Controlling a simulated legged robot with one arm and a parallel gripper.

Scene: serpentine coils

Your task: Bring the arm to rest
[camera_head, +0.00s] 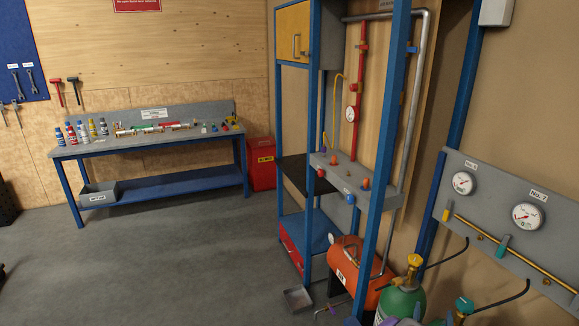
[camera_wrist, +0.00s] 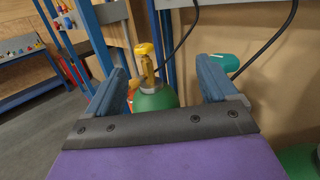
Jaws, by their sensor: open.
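My gripper (camera_wrist: 162,68) shows in the wrist view with its two blue fingers spread apart and nothing between them. Beyond the fingers, apart from them as far as I can tell, stands a green gas cylinder (camera_wrist: 157,98) with a yellow valve (camera_wrist: 147,62). The same green cylinder (camera_head: 402,303) is at the bottom right of the head view. My gripper's fingers do not show clearly in the head view.
A blue-framed rack (camera_head: 369,190) with pipes stands beside an orange tank (camera_head: 347,262). A gauge panel (camera_head: 510,215) with black hoses is at right. A workbench (camera_head: 160,140) and a red bin (camera_head: 261,165) stand at the back.

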